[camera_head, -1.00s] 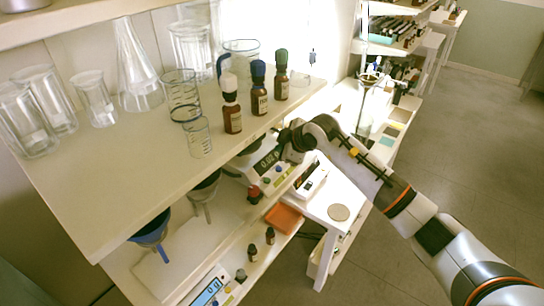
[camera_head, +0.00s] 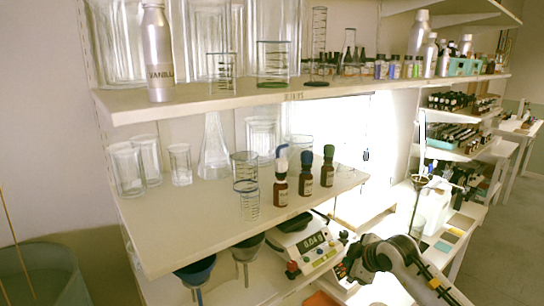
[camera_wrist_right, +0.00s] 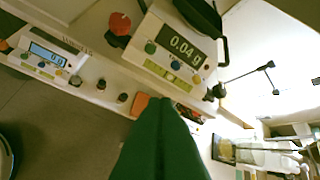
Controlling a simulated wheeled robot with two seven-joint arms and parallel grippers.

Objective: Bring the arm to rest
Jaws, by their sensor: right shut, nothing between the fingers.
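My right arm comes in from the lower right of the head view, bent at the bottom edge. My right gripper (camera_head: 343,270) is shut and empty, low beside the scale, below the middle shelf. Three brown bottles stand upright in a row near the front of the middle shelf: one white-capped (camera_head: 280,193), one blue-capped (camera_head: 305,187) and one green-capped (camera_head: 328,174). The gripper is apart from them. In the right wrist view a dark green tapered shape (camera_wrist_right: 160,145) fills the lower middle; I cannot tell what it is. My left gripper is out of view.
The scale (camera_head: 302,247) reads 0.04 g in the right wrist view (camera_wrist_right: 172,48). Glass beakers (camera_head: 125,170) and a flask (camera_head: 214,150) stand on the middle shelf (camera_head: 190,222). A silver vanilla bottle (camera_head: 158,55) stands on the upper shelf. Floor at the right is clear.

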